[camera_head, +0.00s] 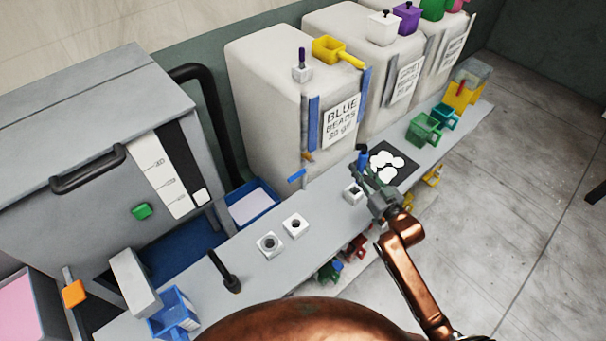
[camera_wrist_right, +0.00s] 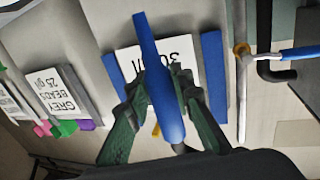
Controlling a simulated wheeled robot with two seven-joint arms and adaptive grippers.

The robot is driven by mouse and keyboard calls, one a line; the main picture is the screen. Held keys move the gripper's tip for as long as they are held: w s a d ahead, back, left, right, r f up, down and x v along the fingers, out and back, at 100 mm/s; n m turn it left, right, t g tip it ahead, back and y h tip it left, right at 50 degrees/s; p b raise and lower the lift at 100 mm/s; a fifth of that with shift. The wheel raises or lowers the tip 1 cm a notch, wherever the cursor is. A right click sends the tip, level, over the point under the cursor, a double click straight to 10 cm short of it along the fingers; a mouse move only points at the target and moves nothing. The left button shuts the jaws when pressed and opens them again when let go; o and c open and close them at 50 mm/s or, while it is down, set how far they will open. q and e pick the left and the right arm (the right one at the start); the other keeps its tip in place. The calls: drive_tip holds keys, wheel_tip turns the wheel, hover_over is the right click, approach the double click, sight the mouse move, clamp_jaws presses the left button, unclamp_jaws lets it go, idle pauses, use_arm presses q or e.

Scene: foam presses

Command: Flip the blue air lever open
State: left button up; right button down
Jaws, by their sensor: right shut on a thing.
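A thin blue lever (camera_head: 297,176) stands by the front foot of the blue-beads tank, low beside a thin pipe. In the right wrist view a blue lever (camera_wrist_right: 298,53) sticks out to the right beside a pipe with a brass-coloured fitting (camera_wrist_right: 241,48). My right gripper (camera_head: 369,173) is over the bench, to the right of that lever and apart from it. Its dark green fingers (camera_wrist_right: 160,92) are shut on a blue-handled tool (camera_wrist_right: 160,85), which also shows in the head view (camera_head: 362,155). The tool's lower end is partly hidden. My left gripper is not in view.
White holders with round holes (camera_head: 268,245) stand on the bench, one close to my right gripper (camera_head: 352,192). A dark tray with white discs (camera_head: 386,163) lies beyond it. The blue-beads tank (camera_head: 265,95) rises behind.

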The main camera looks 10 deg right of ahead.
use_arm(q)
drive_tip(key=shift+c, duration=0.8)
use_arm(e)
drive_tip(key=shift+s+a+f, duration=0.15)
drive_tip(key=shift+s+a, duration=0.1)
drive_tip(key=shift+a, duration=0.05)
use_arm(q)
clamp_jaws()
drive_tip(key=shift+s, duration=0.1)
use_arm(e)
drive_tip(key=s+a+r+m+h, duration=0.1)
drive_tip(key=s+a+r+h, duration=0.1)
drive_tip(key=s+a, duration=0.2)
drive_tip(key=s+a+r+m+h, duration=0.2)
drive_tip(key=s+a+h, duration=0.1)
drive_tip(key=s, duration=0.8)
drive_tip(key=shift+a+r+t, duration=0.25)
drive_tip(key=shift+a+t, duration=0.05)
drive_tip(key=shift+a, duration=0.35)
drive_tip(key=shift+w, duration=0.1)
